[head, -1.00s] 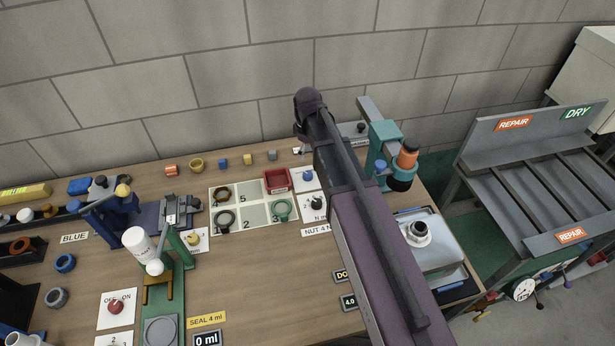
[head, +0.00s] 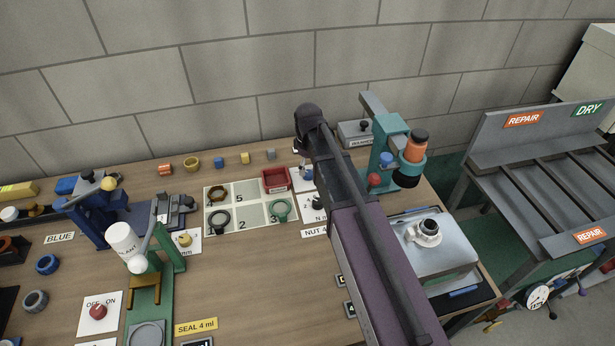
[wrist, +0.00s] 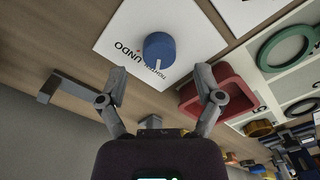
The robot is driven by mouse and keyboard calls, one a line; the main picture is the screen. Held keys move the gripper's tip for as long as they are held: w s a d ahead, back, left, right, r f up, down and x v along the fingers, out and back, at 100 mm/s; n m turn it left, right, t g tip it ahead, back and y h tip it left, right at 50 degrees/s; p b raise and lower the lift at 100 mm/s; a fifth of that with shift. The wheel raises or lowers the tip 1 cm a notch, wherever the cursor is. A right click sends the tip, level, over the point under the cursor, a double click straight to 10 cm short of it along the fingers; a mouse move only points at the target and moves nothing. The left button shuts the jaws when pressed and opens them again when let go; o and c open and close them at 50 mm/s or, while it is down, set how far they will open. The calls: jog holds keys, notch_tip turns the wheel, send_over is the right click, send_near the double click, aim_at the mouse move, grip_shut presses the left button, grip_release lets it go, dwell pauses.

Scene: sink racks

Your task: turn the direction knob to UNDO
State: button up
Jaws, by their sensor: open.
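The direction knob (wrist: 160,50) is round and blue with a white pointer line. In the head view the blue knob (head: 306,172) shows just left of my arm, which hides my fingertips.
A red tray (head: 276,179) stands close beside the knob plate. A grey box (head: 354,133) and a teal press (head: 390,140) stand to the right. A numbered mat (head: 250,212) with rings lies left. Bare wood lies at the front middle.

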aim_at(308, 175)
jog(key=shift+f+b, duration=1.15)
jog(key=shift+f, duration=0.3)
